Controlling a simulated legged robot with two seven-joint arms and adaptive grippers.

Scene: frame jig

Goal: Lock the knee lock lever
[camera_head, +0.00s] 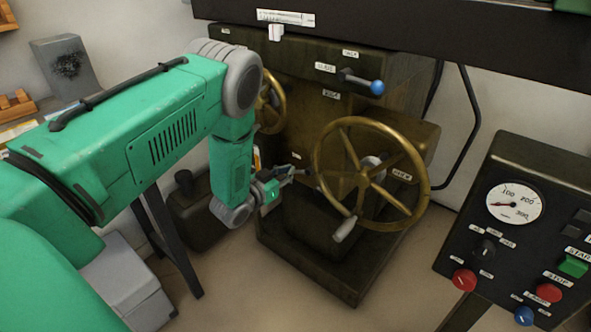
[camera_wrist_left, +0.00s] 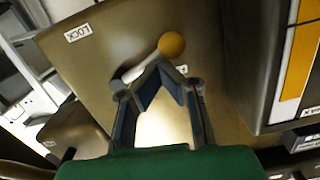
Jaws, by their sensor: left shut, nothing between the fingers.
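The lever with the yellow-orange ball knob (camera_wrist_left: 171,45) stands on a dark olive machine face in the left wrist view. Its pale shaft runs from the knob down and left, partly behind my fingers. A LOCK label (camera_wrist_left: 78,33) is to its left; another small label right of the fingers is partly covered. My left gripper (camera_wrist_left: 158,64) is shut and empty, its fingertips meeting just below the knob; I cannot tell whether they touch the lever. In the head view my left gripper (camera_head: 290,172) is low beside the machine, left of the brass handwheel. The lever cannot be made out there. My right gripper is not in view.
The large brass handwheel (camera_head: 368,172) with a grey handle is close right of my gripper. A smaller brass wheel (camera_head: 270,102) is behind my arm. A blue-knob lever (camera_head: 376,87) sits higher up. A control panel (camera_head: 515,220) stands at right. Open floor lies in front.

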